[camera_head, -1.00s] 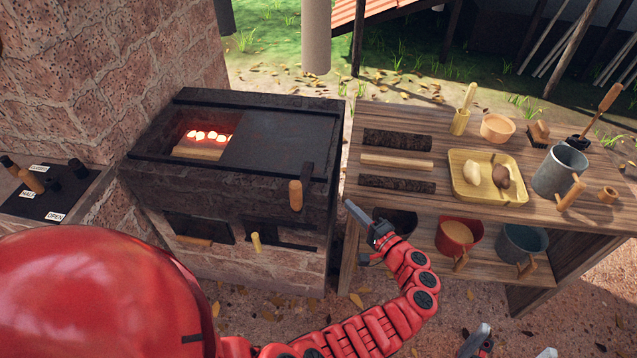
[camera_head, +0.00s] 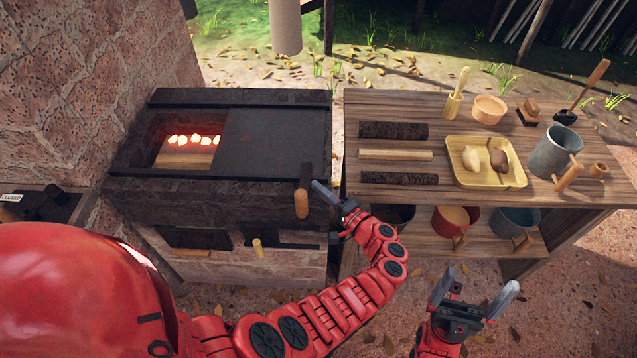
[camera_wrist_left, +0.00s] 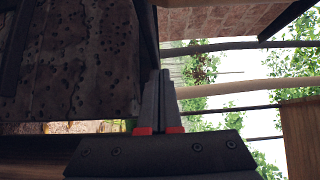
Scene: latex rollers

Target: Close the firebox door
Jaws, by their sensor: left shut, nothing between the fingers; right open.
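The stove's firebox (camera_head: 150,150) is open on its left side, with glowing coals and a piece of wood inside. A dark flat plate (camera_head: 270,140), apparently the firebox door, covers the right side of the top. A wooden handle (camera_head: 301,204) hangs at its front right corner. My left gripper (camera_head: 317,187) is shut and empty, its tips just right of the handle; contact cannot be told. In the left wrist view its closed fingers (camera_wrist_left: 159,98) point beside a dark pitted block surface (camera_wrist_left: 75,60). My right gripper (camera_head: 472,290) is open and empty, low in front of the table.
A wooden table (camera_head: 600,190) stands right of the stove, holding sticks, a yellow tray (camera_head: 485,180), a metal mug (camera_head: 556,152) and tools. Buckets sit on its lower shelf. Small wooden handles (camera_head: 258,248) project from the stove's front. A brick wall rises at left.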

